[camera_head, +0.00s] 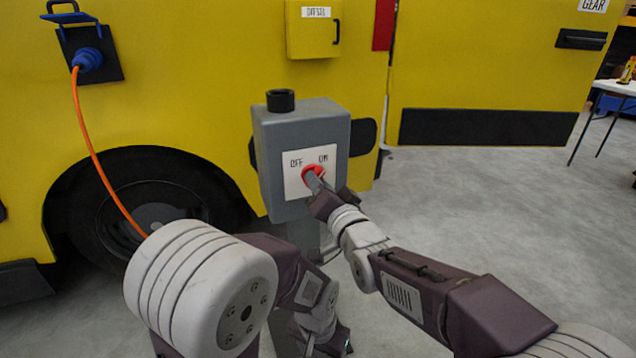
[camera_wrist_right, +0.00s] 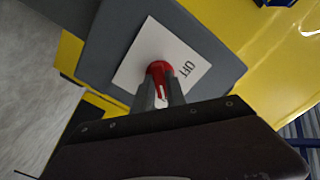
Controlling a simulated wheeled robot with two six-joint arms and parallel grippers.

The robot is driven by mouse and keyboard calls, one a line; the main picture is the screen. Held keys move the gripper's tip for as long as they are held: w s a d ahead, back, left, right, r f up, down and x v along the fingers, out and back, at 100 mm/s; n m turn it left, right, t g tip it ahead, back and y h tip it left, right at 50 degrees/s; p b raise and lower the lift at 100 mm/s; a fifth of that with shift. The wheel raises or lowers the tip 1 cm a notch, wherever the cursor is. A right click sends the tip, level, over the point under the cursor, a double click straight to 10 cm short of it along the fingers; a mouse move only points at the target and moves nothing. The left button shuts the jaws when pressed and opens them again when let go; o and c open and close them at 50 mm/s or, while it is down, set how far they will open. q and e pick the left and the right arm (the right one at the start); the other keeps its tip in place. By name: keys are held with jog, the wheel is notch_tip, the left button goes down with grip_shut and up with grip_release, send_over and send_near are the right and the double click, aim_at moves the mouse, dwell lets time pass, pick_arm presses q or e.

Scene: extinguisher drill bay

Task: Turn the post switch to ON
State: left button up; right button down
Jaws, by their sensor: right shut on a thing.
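The grey post box (camera_head: 300,130) stands before the yellow truck, with a white plate (camera_head: 295,185) marked OFF on the left and ON on the right. The red switch knob (camera_head: 311,171) sits below the words. My right gripper (camera_head: 318,182) is shut on the knob, its fingers covering part of it. The right wrist view shows the knob (camera_wrist_right: 158,69) between the fingers (camera_wrist_right: 160,92), with a white mark on it and OFF to its right. Which word it points to I cannot tell. My left gripper (camera_head: 335,343) hangs low at the bottom edge, its jaws unclear.
An orange cable (camera_head: 90,140) runs from a blue plug (camera_head: 88,60) on the truck down past the wheel (camera_head: 150,200). A diesel box (camera_head: 313,28) is on the truck side above. A white table (camera_head: 615,88) stands far right. The grey floor (camera_head: 480,210) on the right is clear.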

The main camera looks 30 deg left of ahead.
jog(key=shift+f+m, duration=0.1)
jog(key=shift+m, duration=0.3)
jog(key=c, duration=1.4)
grip_release()
jog(key=shift+o, duration=0.2)
